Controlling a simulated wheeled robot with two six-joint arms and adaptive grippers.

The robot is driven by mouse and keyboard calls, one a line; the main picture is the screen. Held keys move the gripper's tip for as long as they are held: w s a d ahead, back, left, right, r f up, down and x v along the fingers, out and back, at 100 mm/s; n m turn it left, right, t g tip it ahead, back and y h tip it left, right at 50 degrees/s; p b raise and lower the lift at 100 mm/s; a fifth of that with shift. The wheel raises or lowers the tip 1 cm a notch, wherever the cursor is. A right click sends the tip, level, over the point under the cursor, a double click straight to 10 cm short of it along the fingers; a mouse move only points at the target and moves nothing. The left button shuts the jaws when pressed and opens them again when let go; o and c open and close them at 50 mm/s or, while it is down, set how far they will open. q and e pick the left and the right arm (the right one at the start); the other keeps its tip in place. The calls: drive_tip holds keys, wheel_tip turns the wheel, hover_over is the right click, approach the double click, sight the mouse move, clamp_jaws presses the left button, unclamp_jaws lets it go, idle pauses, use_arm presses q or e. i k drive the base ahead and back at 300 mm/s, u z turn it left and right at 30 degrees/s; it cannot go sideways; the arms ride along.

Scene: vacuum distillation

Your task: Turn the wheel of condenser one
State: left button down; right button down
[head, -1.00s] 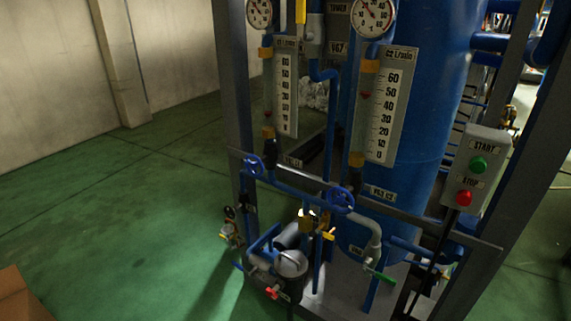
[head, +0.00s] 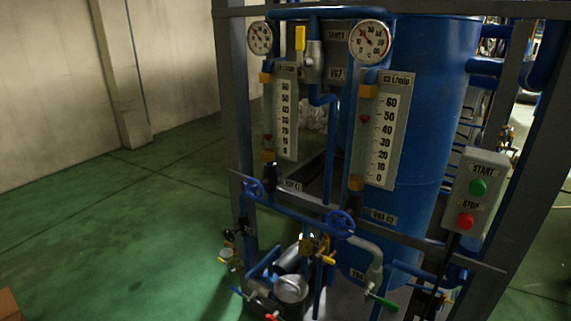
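Two blue handwheels sit on the pipework at the front of the distillation frame. The left wheel (head: 254,189) is below the left flow scale (head: 287,113), near a label that appears to end in C1. The right wheel (head: 341,223) is below the scale marked C2 l/min (head: 390,130), near a label ending in C2. Both wheels are unobstructed, with nothing touching them. Neither of my grippers shows in the head view.
A control box (head: 473,194) with a green START and a red STOP button hangs at the right. Two round gauges, the left (head: 260,38) and right (head: 369,42), sit above the scales. A large blue tank (head: 432,120) stands behind. Green floor (head: 110,225) is open at the left.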

sight(255, 188)
drive_tip(key=z, duration=0.75)
drive_tip(key=i, duration=0.95)
drive_tip(key=u, duration=0.25)
